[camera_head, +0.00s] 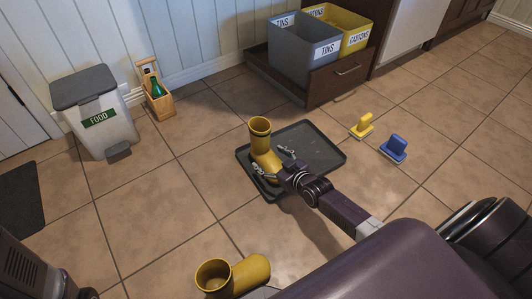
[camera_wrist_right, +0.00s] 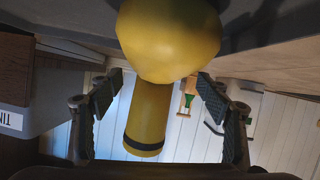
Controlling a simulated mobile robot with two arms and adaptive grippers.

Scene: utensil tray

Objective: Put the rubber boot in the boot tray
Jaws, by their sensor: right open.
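One yellow rubber boot (camera_head: 261,145) stands upright at the left part of the dark boot tray (camera_head: 322,157), its opening upward. My left gripper is out of view.
A yellow brush-like item (camera_head: 362,126) and a blue one (camera_head: 394,149) are on the floor right of the tray. A food bin (camera_head: 98,115) and a wooden caddy (camera_head: 155,95) stand by the wall. An open drawer (camera_head: 335,80) holds grey and yellow bins behind the tray.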

